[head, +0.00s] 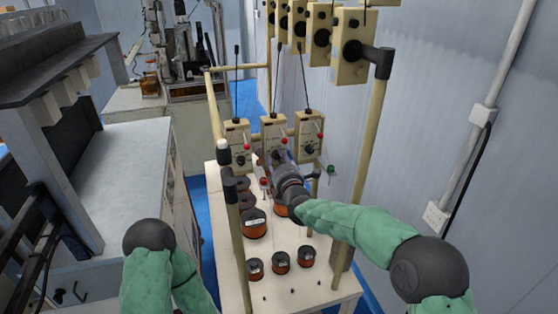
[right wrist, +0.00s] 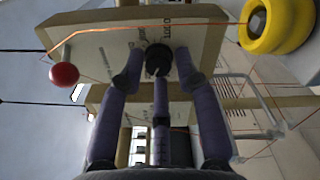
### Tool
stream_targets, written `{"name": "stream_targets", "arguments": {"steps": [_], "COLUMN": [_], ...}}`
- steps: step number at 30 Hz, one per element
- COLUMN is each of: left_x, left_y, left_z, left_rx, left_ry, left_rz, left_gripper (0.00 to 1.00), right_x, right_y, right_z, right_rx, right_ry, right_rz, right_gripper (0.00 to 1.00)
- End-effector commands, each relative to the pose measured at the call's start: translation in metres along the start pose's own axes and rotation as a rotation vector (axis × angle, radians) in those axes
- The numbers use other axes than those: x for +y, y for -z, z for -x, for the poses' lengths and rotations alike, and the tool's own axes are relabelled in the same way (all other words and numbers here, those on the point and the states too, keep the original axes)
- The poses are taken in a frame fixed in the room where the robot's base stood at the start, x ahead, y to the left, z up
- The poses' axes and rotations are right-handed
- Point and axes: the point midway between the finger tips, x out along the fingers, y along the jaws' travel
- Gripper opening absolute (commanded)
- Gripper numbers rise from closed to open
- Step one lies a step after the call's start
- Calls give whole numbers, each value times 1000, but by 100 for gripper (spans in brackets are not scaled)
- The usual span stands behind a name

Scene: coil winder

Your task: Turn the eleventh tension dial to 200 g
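Three cream tension units stand in a row in the head view: a left one (head: 236,133), a middle one (head: 273,128) and a right one (head: 307,133). My right gripper (head: 276,160) is at the lower front of the middle unit and hides its dial there. In the right wrist view, a cream panel (right wrist: 100,48) carries a black round dial (right wrist: 158,59). My purple-grey fingers (right wrist: 158,85) stand spread around the dial, with visible gaps at its sides. Panel markings are too small to read. My left gripper is out of view; only my left arm shows.
Spools (head: 254,225) of copper-coloured wire stand on the white table (head: 285,297) below. Posts (head: 370,130) and an upper row of cream units (head: 349,48) flank my right arm. In the wrist view, a red ball (right wrist: 64,74) and a yellow ring (right wrist: 277,24) are near the panel.

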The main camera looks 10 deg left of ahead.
Motion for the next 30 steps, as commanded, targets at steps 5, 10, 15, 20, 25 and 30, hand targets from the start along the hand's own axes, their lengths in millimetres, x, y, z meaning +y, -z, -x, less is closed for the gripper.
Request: {"name": "stream_targets", "arguments": {"steps": [5,10,15,20,25,30], "left_x": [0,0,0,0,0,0], "left_y": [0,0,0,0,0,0], "left_z": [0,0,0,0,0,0], "left_rx": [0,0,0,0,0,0], "left_ry": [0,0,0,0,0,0], "left_rz": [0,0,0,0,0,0], "left_gripper": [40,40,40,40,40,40], "right_x": [-1,-1,-1,0,0,0], "right_y": [0,-1,-1,-1,-1,0], "right_z": [0,0,8,28,56,83], "right_rx": [1,-1,-2,-1,-1,-1], "right_ry": [2,2,1,2,1,1], "right_rz": [-1,-2,-2,-2,-2,-1], "right_gripper": [50,50,50,50,50,50]}}
